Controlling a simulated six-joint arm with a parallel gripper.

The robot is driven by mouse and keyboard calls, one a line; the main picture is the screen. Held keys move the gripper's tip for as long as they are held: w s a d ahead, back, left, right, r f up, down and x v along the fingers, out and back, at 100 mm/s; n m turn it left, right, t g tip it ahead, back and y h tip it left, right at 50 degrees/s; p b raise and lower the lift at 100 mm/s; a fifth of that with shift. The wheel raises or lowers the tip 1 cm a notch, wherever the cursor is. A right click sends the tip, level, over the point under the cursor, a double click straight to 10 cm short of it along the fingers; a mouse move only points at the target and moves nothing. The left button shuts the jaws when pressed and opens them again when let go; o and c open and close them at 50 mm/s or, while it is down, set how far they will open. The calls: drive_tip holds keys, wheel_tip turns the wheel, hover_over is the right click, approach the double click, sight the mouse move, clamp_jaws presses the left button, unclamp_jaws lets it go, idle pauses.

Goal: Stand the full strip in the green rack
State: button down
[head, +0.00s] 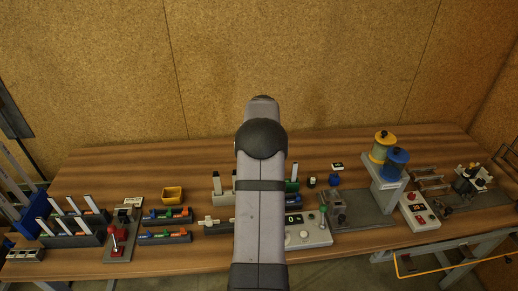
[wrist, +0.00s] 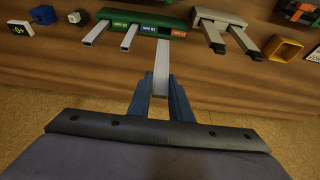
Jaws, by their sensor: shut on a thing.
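In the wrist view my gripper (wrist: 160,90) is shut on a pale grey strip (wrist: 161,68). The strip's far end reaches up to the front of the green rack (wrist: 105,20), near its orange label. I cannot tell whether that end is inside a slot or only in front of it. Two other grey strips, one at the left (wrist: 94,34) and one in the middle (wrist: 129,38), stand in the rack. In the head view my arm hides the gripper and most of the rack; only a green edge (head: 293,186) shows.
A whitish rack (wrist: 207,17) with dark-tipped strips stands beside the green one, and a yellow bin (wrist: 283,49) is beyond it. A blue item (wrist: 43,14) and a small display (wrist: 19,28) lie on the other side. A grey control box (head: 305,238) stands close to my arm.

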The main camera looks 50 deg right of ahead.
drive_tip(key=shift+f+b, duration=1)
drive_tip(key=shift+f, duration=0.85)
drive_tip(key=shift+f+b, duration=1.95)
drive_tip(key=shift+f, duration=1.15)
idle(0.3)
drive_tip(key=c, duration=1.5)
unclamp_jaws()
drive_tip(key=shift+c, duration=0.2)
drive_tip(key=shift+r, duration=0.15)
drive_tip(key=b+v, duration=0.2)
drive_tip(key=v, duration=0.5)
drive_tip(key=shift+b, duration=0.4)
